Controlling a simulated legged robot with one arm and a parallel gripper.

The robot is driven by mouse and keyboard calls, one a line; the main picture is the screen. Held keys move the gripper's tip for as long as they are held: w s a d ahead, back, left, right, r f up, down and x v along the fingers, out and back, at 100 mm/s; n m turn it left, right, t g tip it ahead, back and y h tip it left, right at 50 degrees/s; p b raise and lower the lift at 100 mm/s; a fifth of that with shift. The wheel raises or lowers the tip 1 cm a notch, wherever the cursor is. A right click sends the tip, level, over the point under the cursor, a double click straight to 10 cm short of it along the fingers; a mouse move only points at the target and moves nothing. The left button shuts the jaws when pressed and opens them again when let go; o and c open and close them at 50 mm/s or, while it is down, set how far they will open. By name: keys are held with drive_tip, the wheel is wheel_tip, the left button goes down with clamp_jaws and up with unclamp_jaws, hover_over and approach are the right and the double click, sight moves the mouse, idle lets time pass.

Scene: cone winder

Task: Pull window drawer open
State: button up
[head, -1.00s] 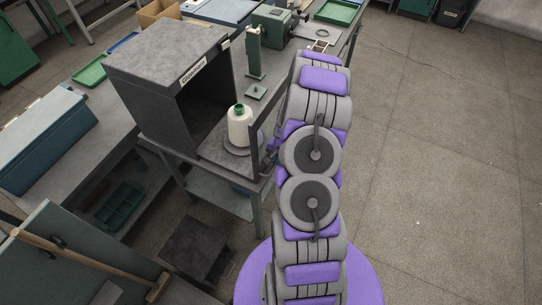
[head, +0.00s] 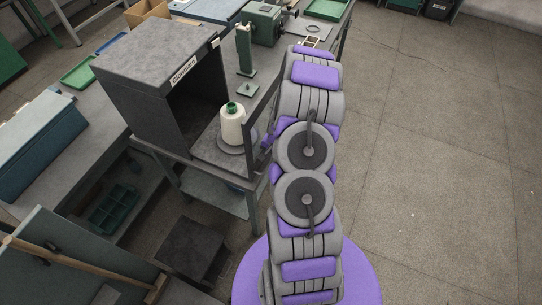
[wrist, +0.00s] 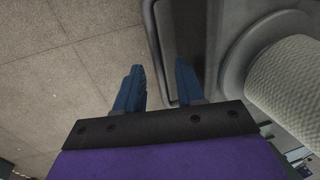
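The window drawer's tray (head: 212,152) stands out from the front of the dark grey box (head: 150,75). A white yarn cone (head: 232,124) with a green top sits on a round plate on it. The upright dark-framed window panel (head: 262,100) is at the tray's outer end, partly behind my arm. In the wrist view my gripper (wrist: 158,75) has two blue fingers apart, one on each side of the panel's dark frame edge (wrist: 154,40). Gaps show beside the edge, and I cannot tell whether either finger touches it. The cone also shows at right (wrist: 290,85).
The box and tray rest on a bench. A green stand (head: 246,55) and a green machine (head: 263,25) are behind. A dark low block (head: 188,248) and a wooden-handled tool (head: 75,262) are at lower left. The floor at right (head: 440,150) is clear.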

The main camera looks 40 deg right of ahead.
wheel_tip(320, 180, up, 17)
drive_tip(key=s+d, duration=0.1)
drive_tip(key=s, duration=0.2)
drive_tip(key=shift+d+f+p, duration=0.2)
drive_tip(key=shift+d+p, duration=0.05)
drive_tip(key=shift+p, duration=0.2)
